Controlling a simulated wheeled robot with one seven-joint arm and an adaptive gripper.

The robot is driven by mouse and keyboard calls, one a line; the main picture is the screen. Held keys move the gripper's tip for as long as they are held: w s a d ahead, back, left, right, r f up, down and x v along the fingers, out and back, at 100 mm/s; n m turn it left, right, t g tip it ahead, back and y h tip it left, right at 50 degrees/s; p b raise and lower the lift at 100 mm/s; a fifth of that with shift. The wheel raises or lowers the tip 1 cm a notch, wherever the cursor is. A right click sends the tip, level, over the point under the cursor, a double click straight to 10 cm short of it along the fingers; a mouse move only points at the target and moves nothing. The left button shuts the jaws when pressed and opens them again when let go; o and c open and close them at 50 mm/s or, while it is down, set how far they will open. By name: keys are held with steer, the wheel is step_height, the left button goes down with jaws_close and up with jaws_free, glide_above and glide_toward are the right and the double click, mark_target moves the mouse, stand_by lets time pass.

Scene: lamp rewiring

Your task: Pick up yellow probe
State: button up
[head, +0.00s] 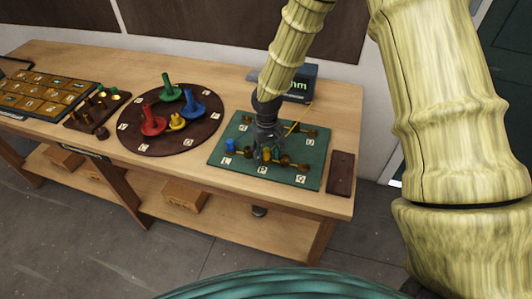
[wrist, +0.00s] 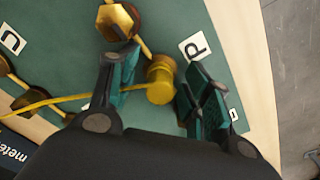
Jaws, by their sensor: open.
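The yellow probe (wrist: 160,80) is a short yellow cylinder over the green board (wrist: 60,50). In the wrist view it lies between the two fingers of my gripper (wrist: 153,90), which is open, with a gap on the probe's right side. A yellow cord (wrist: 45,103) runs left from the probe side. In the head view my gripper (head: 265,150) is low over the green board (head: 228,137), and the probe (head: 266,154) shows only as a small yellow patch beside the fingers.
Brass terminals (wrist: 118,20) and letter tags (wrist: 194,46) are close to my fingers. A meter box (head: 302,84) is behind. A round board (head: 130,134) with coloured pegs is left; a dark block (head: 341,174) is right.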

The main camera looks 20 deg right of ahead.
jaws_close()
steer(key=shift+r, duration=0.1)
